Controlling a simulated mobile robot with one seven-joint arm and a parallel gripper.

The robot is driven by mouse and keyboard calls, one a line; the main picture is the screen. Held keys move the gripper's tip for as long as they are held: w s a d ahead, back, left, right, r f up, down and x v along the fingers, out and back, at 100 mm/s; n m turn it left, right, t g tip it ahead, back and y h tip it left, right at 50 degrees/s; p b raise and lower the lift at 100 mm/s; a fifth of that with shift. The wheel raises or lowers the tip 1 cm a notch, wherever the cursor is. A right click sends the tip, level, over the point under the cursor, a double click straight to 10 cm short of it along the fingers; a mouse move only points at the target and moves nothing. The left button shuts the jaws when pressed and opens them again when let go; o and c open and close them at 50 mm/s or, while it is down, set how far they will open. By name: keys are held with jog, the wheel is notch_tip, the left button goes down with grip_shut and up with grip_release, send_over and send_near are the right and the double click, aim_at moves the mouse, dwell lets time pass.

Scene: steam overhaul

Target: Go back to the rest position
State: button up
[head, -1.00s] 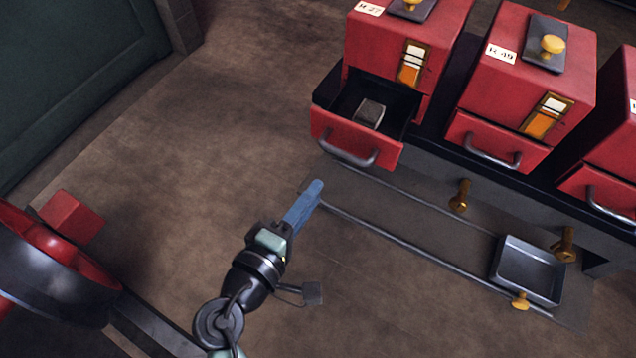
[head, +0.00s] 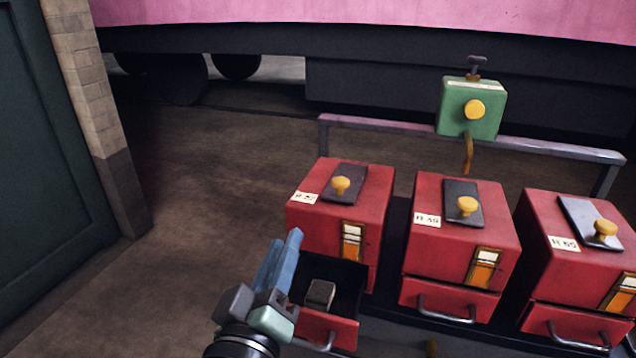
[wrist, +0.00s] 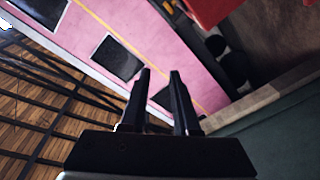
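My gripper (head: 284,242) has blue fingers that point up in the head view, in front of the leftmost red box (head: 325,222). In the wrist view the two dark fingers (wrist: 160,74) stand apart with nothing between them, so it is open and empty. The wrist camera looks past them at a pink carriage side and the roof beams. The drawer (head: 328,328) of the leftmost red box is pulled out. A grey block (head: 320,293) lies in it. My gripper partly covers the drawer's left side.
Two more red boxes, a middle one (head: 462,240) and a right one (head: 572,255), stand with drawers shut. A green box (head: 471,108) with a yellow knob sits on a rail behind. A green wall panel (head: 45,150) and brick pillar (head: 95,110) are at left. The floor (head: 190,215) between is clear.

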jog(key=s+d+r+m+t+y, duration=0.1)
jog(key=s+d+r+m+t, duration=0.2)
jog(key=r, duration=0.8)
jog(key=s+r+m+t+y, duration=0.1)
jog(key=s+r+t, duration=0.3)
jog(key=r, duration=0.8)
jog(key=s+d+r+m+t+y, duration=0.15)
jog(key=s+r, duration=0.35)
jog(key=r, duration=0.6)
notch_tip(320, 180, up, 24)
jog(key=w+p, duration=0.1)
jog(key=p, duration=2.4)
jog(key=shift+f+m+p, duration=0.2)
jog(key=shift+m+p, duration=0.1)
jog(key=shift+m, duration=0.05)
